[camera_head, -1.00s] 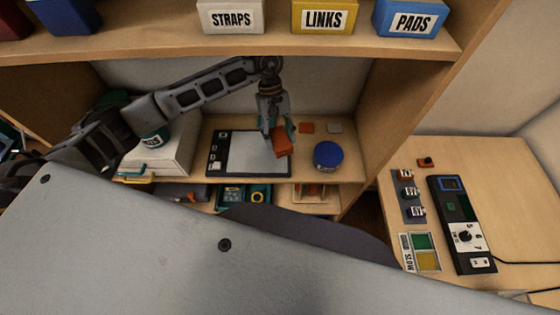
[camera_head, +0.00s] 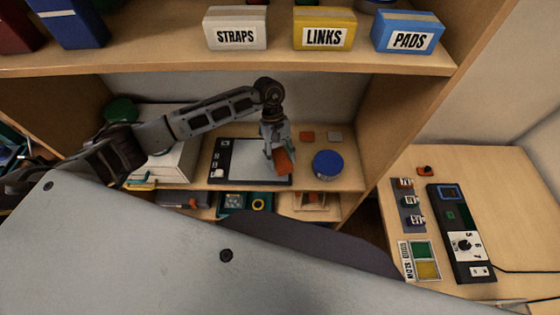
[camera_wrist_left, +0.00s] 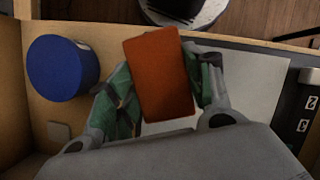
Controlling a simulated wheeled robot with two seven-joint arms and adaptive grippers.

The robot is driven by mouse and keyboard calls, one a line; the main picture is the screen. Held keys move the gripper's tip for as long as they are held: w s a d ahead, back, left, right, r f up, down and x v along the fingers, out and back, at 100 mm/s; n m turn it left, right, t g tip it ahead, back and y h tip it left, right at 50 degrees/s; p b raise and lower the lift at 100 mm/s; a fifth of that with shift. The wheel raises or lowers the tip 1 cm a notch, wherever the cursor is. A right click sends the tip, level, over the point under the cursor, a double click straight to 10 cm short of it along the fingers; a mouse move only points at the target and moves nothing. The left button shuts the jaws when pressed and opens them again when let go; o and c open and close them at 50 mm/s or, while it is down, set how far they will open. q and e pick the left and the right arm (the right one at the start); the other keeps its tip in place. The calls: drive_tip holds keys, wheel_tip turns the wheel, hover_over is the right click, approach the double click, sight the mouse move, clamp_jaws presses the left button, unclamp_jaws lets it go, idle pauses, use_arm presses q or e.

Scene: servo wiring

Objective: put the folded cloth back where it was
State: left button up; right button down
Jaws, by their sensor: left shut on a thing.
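The folded cloth (camera_head: 283,162) is an orange-red rectangular pad. My left gripper (camera_head: 277,150) is shut on it and holds it at a tilt over the right part of a board with a pale panel and dark frame (camera_head: 245,163). In the left wrist view the cloth (camera_wrist_left: 158,75) sits between the two green-padded fingers (camera_wrist_left: 160,90), its broad face to the camera. I cannot tell how high the cloth is above the board. My right gripper is not in view.
On the same shelf, a round blue-lidded tub (camera_head: 327,164) stands right of the cloth. A flat orange square (camera_head: 307,136) and a grey square (camera_head: 335,136) lie behind. A white box (camera_head: 170,160) is at left. The upper shelf (camera_head: 240,62) overhangs the arm.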

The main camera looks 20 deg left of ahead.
sight(279, 154)
use_arm(q)
drive_tip(key=shift+f, duration=0.1)
drive_tip(key=shift+f+p, duration=0.45)
drive_tip(key=shift+f, duration=1.35)
drive_tip(key=shift+f, duration=0.1)
drive_tip(key=o, duration=0.9)
